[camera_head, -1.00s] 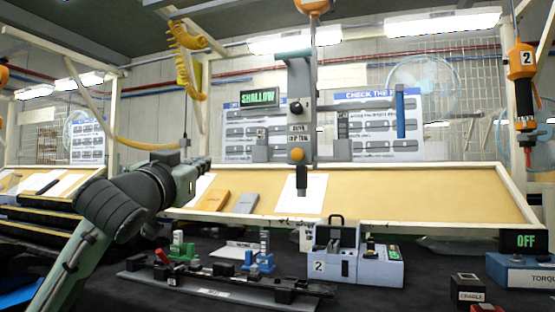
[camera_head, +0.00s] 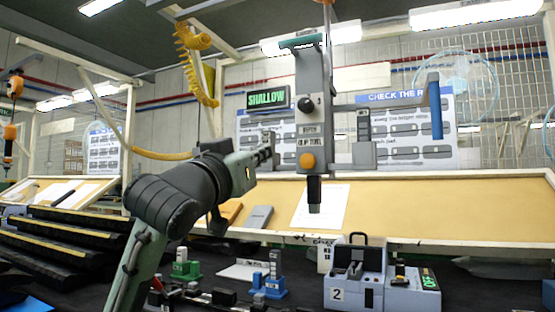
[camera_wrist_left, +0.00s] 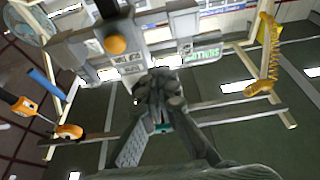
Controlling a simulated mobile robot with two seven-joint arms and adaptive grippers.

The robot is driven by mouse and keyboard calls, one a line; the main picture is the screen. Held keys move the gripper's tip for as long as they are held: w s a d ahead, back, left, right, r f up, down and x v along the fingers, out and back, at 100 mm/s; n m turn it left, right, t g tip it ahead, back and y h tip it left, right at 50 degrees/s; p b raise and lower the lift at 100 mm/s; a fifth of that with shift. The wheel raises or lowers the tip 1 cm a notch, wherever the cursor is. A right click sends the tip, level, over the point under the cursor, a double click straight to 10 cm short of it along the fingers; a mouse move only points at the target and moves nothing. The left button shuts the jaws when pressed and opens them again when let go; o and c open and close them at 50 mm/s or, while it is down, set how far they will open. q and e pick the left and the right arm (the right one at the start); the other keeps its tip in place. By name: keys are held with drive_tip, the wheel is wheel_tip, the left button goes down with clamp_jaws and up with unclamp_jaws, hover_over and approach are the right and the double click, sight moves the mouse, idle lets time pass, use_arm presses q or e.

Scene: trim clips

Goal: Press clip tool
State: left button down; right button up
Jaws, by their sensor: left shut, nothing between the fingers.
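The clip tool (camera_head: 313,95) is a grey upright body with a black knob (camera_head: 304,104), an orange button (camera_head: 307,161) and a dark tip (camera_head: 314,195) pointing down. A bar reaches right from it to a blue handle (camera_head: 436,110). My left gripper (camera_head: 270,148) is shut and empty, just left of the tool at about the button's height; I cannot tell whether they touch. In the left wrist view the shut fingers (camera_wrist_left: 160,92) are in front of the tool, with the orange button (camera_wrist_left: 116,45) above them. My right gripper is not in view.
A sign reading SHALLOW (camera_head: 267,98) is left of the tool. Below are a grey-blue fixture marked 2 (camera_head: 355,295), a blue clamp (camera_head: 268,287) and a green clamp (camera_head: 186,268). Black stepped racks (camera_head: 60,235) stand at the left. A tan sloped board (camera_head: 400,208) lies behind.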

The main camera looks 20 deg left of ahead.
use_arm(q)
drive_tip(key=p+x, duration=0.2)
drive_tip(key=x, duration=0.7)
drive_tip(key=shift+w+f, duration=0.2)
drive_tip(key=shift+f, duration=0.75)
drive_tip(key=shift+w+f, duration=0.2)
drive_tip(key=shift+f, duration=0.7)
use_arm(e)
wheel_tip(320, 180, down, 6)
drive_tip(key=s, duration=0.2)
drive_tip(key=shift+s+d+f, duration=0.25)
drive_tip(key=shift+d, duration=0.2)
use_arm(q)
drive_tip(key=shift+f, duration=0.1)
